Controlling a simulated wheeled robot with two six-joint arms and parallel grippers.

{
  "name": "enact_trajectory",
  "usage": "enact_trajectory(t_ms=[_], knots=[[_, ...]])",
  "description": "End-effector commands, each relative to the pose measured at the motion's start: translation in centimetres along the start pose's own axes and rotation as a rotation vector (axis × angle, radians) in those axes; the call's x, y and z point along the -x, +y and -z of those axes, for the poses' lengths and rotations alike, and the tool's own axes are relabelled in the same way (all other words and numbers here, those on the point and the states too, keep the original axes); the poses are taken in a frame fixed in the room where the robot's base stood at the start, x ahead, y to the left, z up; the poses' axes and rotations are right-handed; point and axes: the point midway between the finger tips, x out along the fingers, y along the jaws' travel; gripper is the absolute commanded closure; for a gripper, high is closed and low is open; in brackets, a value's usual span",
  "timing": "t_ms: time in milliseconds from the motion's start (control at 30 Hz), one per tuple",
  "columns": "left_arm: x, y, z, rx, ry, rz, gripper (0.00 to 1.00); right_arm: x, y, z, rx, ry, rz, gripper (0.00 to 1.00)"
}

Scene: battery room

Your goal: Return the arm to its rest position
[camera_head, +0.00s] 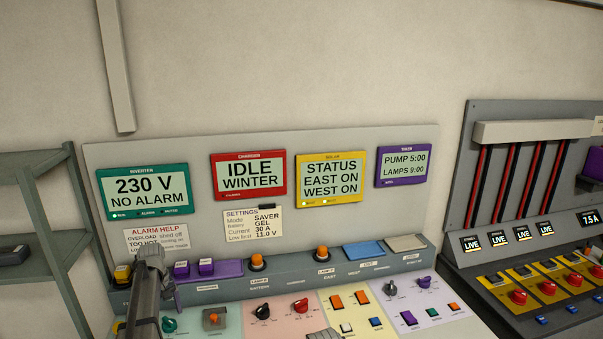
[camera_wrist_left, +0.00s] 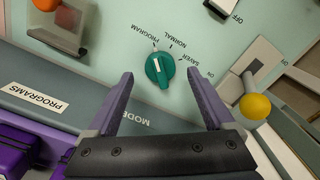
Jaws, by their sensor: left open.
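My left arm comes in at the lower left of the head view, and its gripper (camera_head: 158,282) is over the left end of the control desk. In the left wrist view the two purple fingers (camera_wrist_left: 159,76) are apart with nothing held between them. A green knob (camera_wrist_left: 160,70) shows between the fingertips, by the words PROGRAM, NORMAL and SAVER; I cannot tell whether the fingers touch it. A green knob (camera_head: 169,324) also shows beside the arm in the head view.
The desk carries purple blocks (camera_head: 206,268), orange buttons (camera_head: 257,262) and a red knob (camera_head: 302,306). A yellow-ended lever (camera_wrist_left: 255,107) is close to one finger. Grey shelves (camera_head: 40,240) stand left and a breaker panel (camera_head: 545,150) right.

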Motion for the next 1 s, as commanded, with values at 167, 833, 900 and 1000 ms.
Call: enact_trajectory(t_ms=[167, 833, 900, 1000], knots=[[-2.8, 0.0, 0.0, 0.000, 0.000, 0.000, 0.14, -2.7, -0.3, 0.2, 0.000, 0.000, 0.000, 0.11], [-2.5, 0.0, 0.0, 0.000, 0.000, 0.000, 0.14, -2.5, -0.2, 0.1, 0.000, 0.000, 0.000, 0.11], [-1.7, 0.0, 0.0, 0.000, 0.000, 0.000, 0.14, -1.7, -0.2, 0.1, 0.000, 0.000, 0.000, 0.11], [-0.3, 0.0, 0.0, 0.000, 0.000, 0.000, 0.14, -0.3, 0.0, 0.0, 0.000, 0.000, 0.000, 0.11]])
